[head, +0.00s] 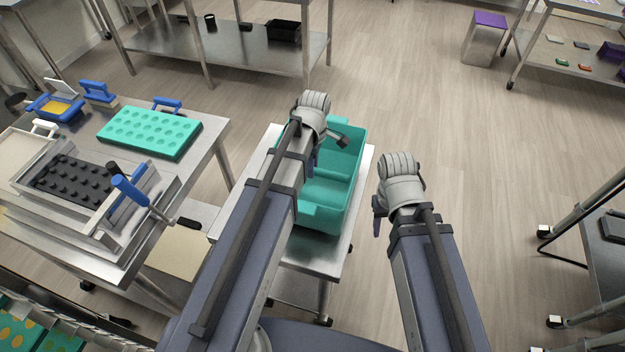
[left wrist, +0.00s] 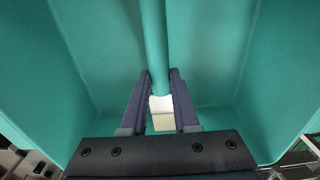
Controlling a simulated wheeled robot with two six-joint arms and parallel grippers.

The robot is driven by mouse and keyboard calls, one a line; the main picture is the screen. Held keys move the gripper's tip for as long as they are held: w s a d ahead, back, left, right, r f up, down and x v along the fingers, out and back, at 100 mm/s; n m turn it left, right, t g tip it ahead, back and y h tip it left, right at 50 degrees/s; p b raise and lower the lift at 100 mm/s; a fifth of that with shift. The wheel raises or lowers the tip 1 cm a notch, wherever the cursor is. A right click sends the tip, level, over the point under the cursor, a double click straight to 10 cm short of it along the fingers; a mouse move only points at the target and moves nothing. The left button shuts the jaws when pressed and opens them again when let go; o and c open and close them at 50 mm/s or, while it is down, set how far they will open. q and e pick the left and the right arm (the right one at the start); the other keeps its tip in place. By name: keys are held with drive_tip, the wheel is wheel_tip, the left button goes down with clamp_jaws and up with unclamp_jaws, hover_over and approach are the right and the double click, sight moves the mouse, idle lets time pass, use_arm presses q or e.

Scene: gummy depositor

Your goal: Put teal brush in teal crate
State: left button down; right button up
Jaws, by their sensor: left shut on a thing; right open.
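The teal crate (head: 323,220) stands on a small steel cart, partly hidden behind my left arm; its teal walls fill the left wrist view (left wrist: 215,45). My left gripper (left wrist: 160,95) is shut on the teal brush (left wrist: 154,45). The brush's teal handle runs up between the fingers, and a white part and a cream end show below. In the head view my left gripper (head: 313,157) is over the crate and the brush is hidden. Whether the brush touches the crate floor cannot be told. My right gripper (head: 377,222) is open and empty, right of the cart.
A steel table (head: 205,140) on the left carries a teal mould tray (head: 150,132), a depositor frame with a black mould, and blue-handled tools. A shelf with a black bin (head: 284,31) stands at the back. The floor right of the cart is clear up to a dark rack.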

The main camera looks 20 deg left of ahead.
sight(312, 183)
use_arm(q)
drive_tip(key=shift+f+b, duration=2.2)
drive_tip(key=shift+f, duration=0.15)
drive_tip(key=c, duration=0.7)
unclamp_jaws()
drive_tip(key=shift+o, duration=0.2)
wheel_tip(312, 183, up, 12)
drive_tip(key=p, duration=1.2)
drive_tip(key=shift+d+r, duration=0.15)
drive_tip(key=shift+r, duration=0.05)
